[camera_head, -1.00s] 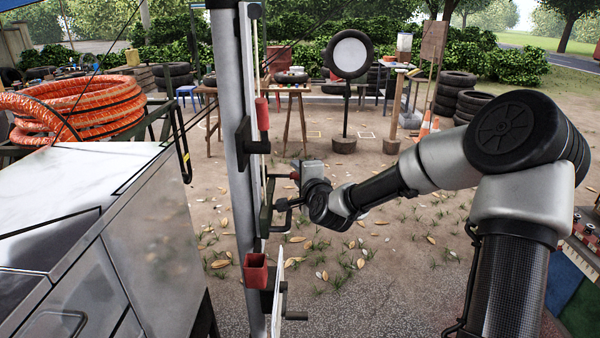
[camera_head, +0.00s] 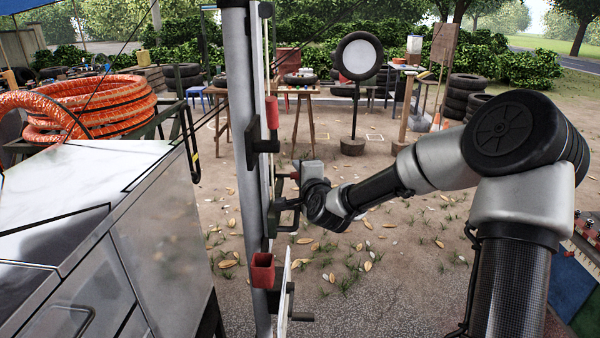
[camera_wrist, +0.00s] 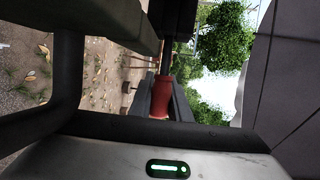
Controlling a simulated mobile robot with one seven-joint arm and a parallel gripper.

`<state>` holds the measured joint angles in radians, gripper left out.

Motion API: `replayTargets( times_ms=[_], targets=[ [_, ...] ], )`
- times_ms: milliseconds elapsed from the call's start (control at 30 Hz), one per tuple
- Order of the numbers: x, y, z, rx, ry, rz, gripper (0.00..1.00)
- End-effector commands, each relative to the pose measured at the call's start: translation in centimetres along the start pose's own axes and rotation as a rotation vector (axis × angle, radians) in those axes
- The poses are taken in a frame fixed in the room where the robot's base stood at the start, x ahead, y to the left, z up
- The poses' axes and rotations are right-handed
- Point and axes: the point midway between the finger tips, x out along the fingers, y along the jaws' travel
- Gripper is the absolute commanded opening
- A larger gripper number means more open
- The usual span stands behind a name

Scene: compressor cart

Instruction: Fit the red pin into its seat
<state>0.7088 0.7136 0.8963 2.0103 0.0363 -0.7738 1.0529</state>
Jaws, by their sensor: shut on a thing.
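The red pin (camera_wrist: 163,97) shows in the wrist view between the dark fingers of my gripper (camera_wrist: 162,108), which are shut on it. Its thin dark shaft runs up towards a black block (camera_wrist: 175,18). I cannot tell whether the tip is in the block or only in front of it. In the head view, my gripper (camera_head: 301,176) is beside the grey upright post (camera_head: 243,150), at mid-height, with a little red showing at its left. A dark bracket (camera_head: 284,216) is just below it. The seat cannot be told apart surely.
A red block (camera_head: 272,113) is above my gripper on the post, and an open red square holder (camera_head: 263,271) is below. A grey metal cabinet (camera_head: 165,235) stands left of the post. Tables and tyres (camera_head: 467,95) are far behind.

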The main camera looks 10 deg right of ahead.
Motion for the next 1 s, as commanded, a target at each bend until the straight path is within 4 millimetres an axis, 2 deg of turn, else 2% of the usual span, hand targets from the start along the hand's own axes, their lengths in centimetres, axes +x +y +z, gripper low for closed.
replayTargets(
  times_ms=[167,1000],
  targets=[
    [-0.1,-0.1,0.0,0.001,-0.005,-0.001,0.0],
    [-1.0,0.0,-2.9,0.002,-0.003,0.0,0.0]
  ],
)
